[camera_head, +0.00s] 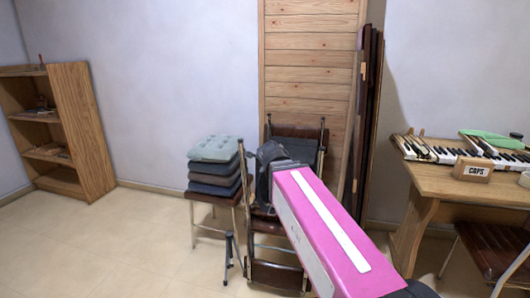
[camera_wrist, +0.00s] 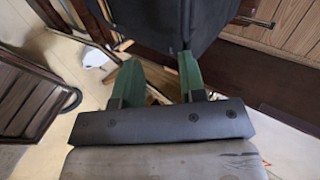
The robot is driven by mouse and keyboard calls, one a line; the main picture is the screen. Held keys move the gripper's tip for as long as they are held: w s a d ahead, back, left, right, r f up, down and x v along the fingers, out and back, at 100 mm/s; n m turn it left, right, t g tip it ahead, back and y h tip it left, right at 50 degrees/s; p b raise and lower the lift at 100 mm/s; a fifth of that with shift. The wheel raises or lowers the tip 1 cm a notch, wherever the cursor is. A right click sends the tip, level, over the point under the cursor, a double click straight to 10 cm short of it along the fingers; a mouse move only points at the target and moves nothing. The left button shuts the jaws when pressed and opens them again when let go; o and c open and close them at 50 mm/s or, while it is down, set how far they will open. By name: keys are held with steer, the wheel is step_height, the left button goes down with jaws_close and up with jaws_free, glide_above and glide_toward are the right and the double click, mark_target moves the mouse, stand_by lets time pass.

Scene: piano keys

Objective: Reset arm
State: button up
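My gripper (camera_wrist: 159,74) shows in the wrist view as two green fingers on a dark mount. The fingers stand apart with a gap between them and nothing held there. A dark surface (camera_wrist: 180,22) lies beyond the fingertips; I cannot tell whether they touch it. In the head view my pink arm reaches from the lower right toward the stacked chairs, and the gripper's fingers are not visible there.
A wooden table (camera_head: 440,180) at right bears piano keys (camera_head: 447,154) and a CAPS box (camera_head: 473,169). A brown chair (camera_head: 490,248) stands before it. Cushions (camera_head: 214,149) sit on a stool beside stacked chairs (camera_head: 272,275). A shelf (camera_head: 80,125) stands left. Floor at left is clear.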

steer(key=s+d+f+n+g+y, duration=0.1)
steer(key=s+d+f+n+g, duration=0.2)
steer(key=f+n, duration=0.4)
steer(key=s+d+f+n+g+y, duration=0.1)
steer(key=s+d+f+n+g, duration=0.2)
steer(key=f, duration=0.9)
steer(key=s+d+f+n+g+y, duration=0.1)
steer(key=s+d+f+n+g, duration=0.1)
steer(key=s+f+n, duration=0.5)
step_height(320, 180, down, 3)
steer(key=n+g, duration=0.1)
steer(key=n, duration=0.2)
steer(key=shift+s+d+r+n+g, duration=0.15)
steer(key=shift+s+d+n+g, duration=0.15)
steer(key=shift+d+n, duration=0.1)
